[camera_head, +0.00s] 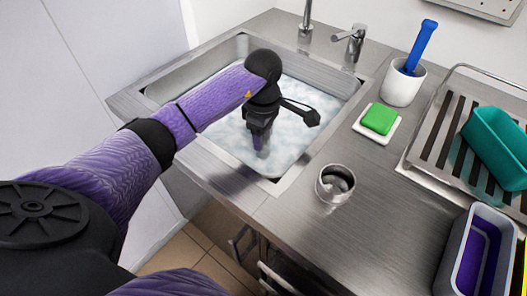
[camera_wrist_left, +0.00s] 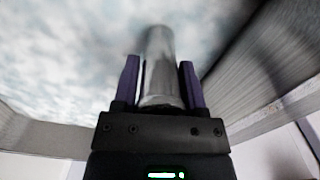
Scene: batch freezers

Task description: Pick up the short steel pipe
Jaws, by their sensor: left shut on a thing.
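My left gripper (camera_head: 260,142) points down into the sink, at the foam. In the left wrist view, its two purple fingers (camera_wrist_left: 160,82) are shut on a grey steel pipe (camera_wrist_left: 159,62), one finger on each side. The pipe reaches out past the fingertips toward the blurred white foam. In the head view the pipe is mostly hidden by the gripper, and I cannot tell whether its end touches the foam. My right gripper is not in view.
The steel sink (camera_head: 180,88) holds white foam (camera_head: 220,142). A round, hollow steel piece (camera_head: 335,184) stands on the counter by the sink. A green sponge (camera_head: 379,118), a white cup (camera_head: 402,86) with a blue handle, a rack (camera_head: 440,133) and a grey bin (camera_head: 447,265) are right.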

